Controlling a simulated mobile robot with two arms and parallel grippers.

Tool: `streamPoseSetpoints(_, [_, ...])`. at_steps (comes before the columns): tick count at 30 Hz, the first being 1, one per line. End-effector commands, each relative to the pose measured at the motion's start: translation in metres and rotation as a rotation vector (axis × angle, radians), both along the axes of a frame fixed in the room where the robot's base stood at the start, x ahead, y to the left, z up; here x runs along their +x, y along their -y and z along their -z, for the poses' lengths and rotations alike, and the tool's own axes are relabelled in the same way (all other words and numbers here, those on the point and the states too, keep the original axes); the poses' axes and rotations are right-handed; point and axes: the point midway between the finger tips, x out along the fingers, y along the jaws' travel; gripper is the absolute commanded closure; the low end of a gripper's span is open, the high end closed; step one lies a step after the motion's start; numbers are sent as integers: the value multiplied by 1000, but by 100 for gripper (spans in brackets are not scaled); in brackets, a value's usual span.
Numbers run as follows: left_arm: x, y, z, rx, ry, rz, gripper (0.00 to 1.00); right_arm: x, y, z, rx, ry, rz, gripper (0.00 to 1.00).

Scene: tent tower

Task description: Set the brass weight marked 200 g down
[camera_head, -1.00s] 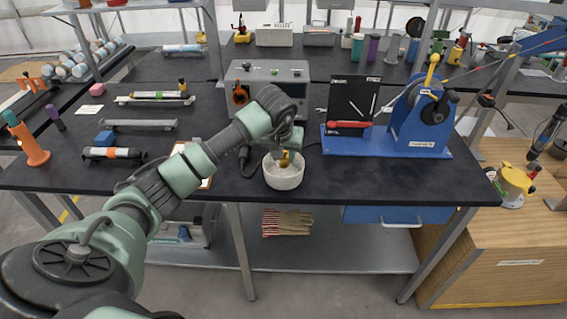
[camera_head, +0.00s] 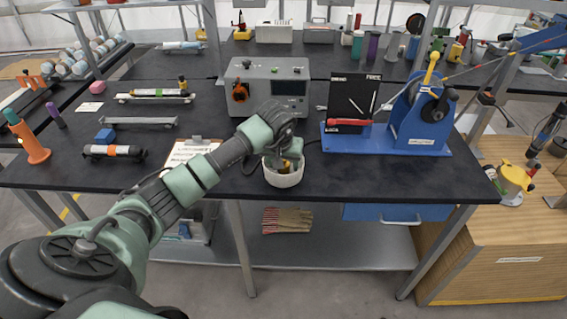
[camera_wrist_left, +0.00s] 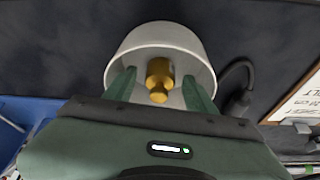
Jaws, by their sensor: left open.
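The brass weight (camera_wrist_left: 160,76) lies inside a white round bowl (camera_wrist_left: 150,38) in the left wrist view. In the head view the weight (camera_head: 285,166) shows as a small gold patch inside the bowl (camera_head: 284,180), which stands near the front edge of the dark bench. My left gripper (camera_wrist_left: 160,84) is open, with one green finger on each side of the weight and the fingertips within the bowl's rim. In the head view my left gripper (camera_head: 285,156) comes down over the bowl and partly hides the weight. The marking on the weight cannot be read. My right gripper does not show.
A grey instrument box (camera_head: 268,87) stands behind the bowl. A blue winch stand (camera_head: 400,130) with a black board is to its right. A clipboard (camera_head: 187,152) lies to its left. The bench front right of the bowl is clear.

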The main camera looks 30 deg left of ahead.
Motion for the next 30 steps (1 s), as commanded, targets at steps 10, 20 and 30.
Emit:
streamPoseSetpoints(10, [-13, 5, -41, 3, 7, 2, 45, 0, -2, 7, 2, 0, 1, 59])
streamPoseSetpoints(20, [-36, 16, -99, 1, 5, 0, 45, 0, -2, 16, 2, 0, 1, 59])
streamPoseSetpoints(30, [-43, 18, -113, 0, -1, 0, 45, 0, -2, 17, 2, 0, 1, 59])
